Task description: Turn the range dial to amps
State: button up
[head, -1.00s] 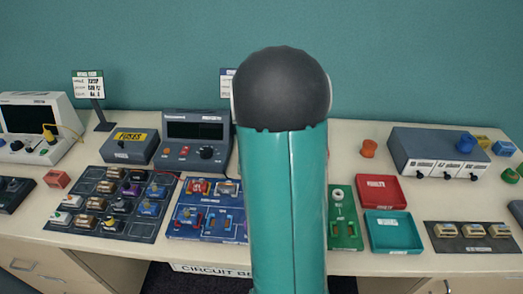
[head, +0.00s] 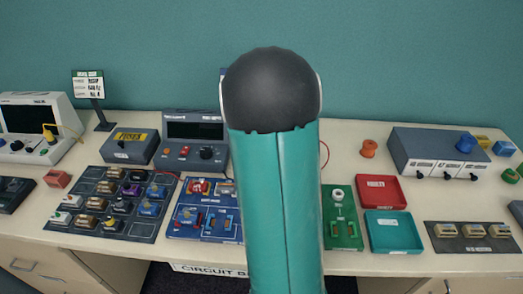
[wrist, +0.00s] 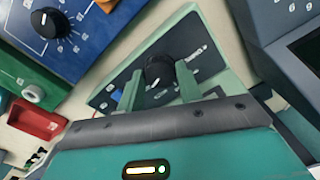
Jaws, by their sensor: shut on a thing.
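In the wrist view, a black round dial (wrist: 160,67) stands on the dark face of a green-edged instrument (wrist: 112,88). White markings ring the dial, too small to read. A pale pointer mark shows near its lower edge. My gripper (wrist: 160,75) has one pale green finger on each side of the dial and is shut on it. In the head view, my arm covers the middle of the table, and the gripper and this dial are hidden behind it.
A second black knob (wrist: 45,22) sits on a blue panel in the wrist view. In the head view, a grey bench meter (head: 196,157), a blue board (head: 188,230), a green board (head: 341,235) and red (head: 398,185) and teal trays (head: 394,246) crowd around my arm.

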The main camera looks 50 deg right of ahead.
jog(key=shift+r, duration=0.1)
jog(key=o, duration=1)
notch_tip(320, 180, up, 14)
jog(key=shift+s, duration=0.1)
dwell(0.4)
